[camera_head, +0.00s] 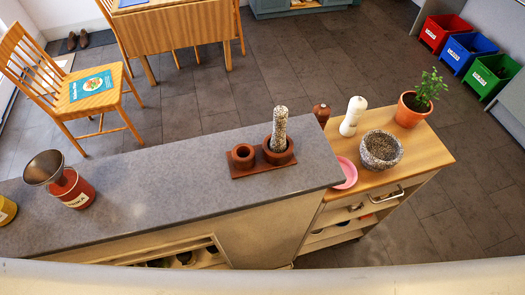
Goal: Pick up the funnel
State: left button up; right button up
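The funnel (44,168) is dark, grey-brown and wide-mouthed. It sits at the left end of the grey counter, over a red canister (74,190) with a pale label, and it looks tilted. Whether its spout is inside the canister or beside it, I cannot tell. Neither of my grippers shows in the head view.
The grey counter (150,195) also bears a yellow container (6,210) at the left edge and a wooden stand (262,164) with a speckled cylinder (280,130). A wooden cart (425,150) holds a stone mortar (381,150), mills and a potted plant (413,108). The middle of the counter is clear.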

aim_at(47, 167)
jog(key=k+u, duration=0.15)
jog(key=u, duration=1.3)
